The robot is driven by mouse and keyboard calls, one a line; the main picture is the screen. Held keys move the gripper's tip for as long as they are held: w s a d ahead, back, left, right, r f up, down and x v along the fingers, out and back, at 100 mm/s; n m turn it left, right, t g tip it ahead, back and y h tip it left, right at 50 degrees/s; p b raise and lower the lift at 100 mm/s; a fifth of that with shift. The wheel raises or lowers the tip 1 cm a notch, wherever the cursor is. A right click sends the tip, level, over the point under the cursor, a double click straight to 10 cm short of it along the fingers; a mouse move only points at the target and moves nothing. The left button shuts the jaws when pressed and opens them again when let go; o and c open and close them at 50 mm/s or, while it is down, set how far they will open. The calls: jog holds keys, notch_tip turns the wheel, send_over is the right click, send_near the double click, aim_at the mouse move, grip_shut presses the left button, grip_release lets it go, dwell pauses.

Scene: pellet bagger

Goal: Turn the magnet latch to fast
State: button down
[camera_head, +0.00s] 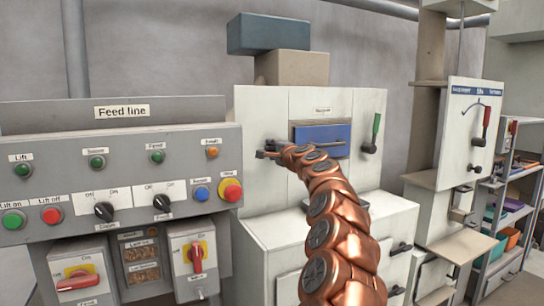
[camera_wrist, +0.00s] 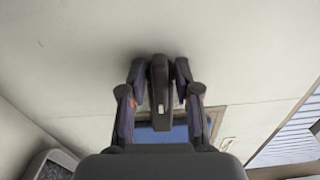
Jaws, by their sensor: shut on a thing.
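My gripper (camera_head: 268,153) is at the left panel of the white cabinet, at the end of my copper-coloured arm. In the wrist view, its two dark fingers stand on either side of a dark upright handle (camera_wrist: 160,88) and are shut on it. The handle sits against the pale panel and appears to be the magnet latch; I see no readable marks for its positions. In the head view it is mostly hidden by my gripper.
A blue window (camera_head: 322,137) lies right of my gripper, and a green-handled lever (camera_head: 374,134) further right. The Feed line panel (camera_head: 122,150) with buttons and switches stands left. A red-handled lever (camera_head: 484,124) is on a board at right. Boxes (camera_head: 268,36) sit on top.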

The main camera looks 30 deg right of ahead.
aim_at(274, 149)
jog(key=shift+n+b, duration=0.35)
jog(key=shift+n, duration=0.25)
jog(key=c, duration=1.2)
grip_release()
jog(key=shift+o, duration=0.2)
jog(key=shift+s, duration=0.1)
jog(key=shift+s, duration=1.75)
jog(key=shift+s+a, duration=0.3)
jog(key=shift+s, duration=0.35)
jog(key=shift+s+d, duration=0.15)
jog(key=shift+s, duration=0.55)
jog(key=shift+s+a, duration=0.2)
jog(key=shift+s, duration=1.2)
jog(key=shift+s+a, duration=0.15)
jog(key=shift+s, duration=1.25)
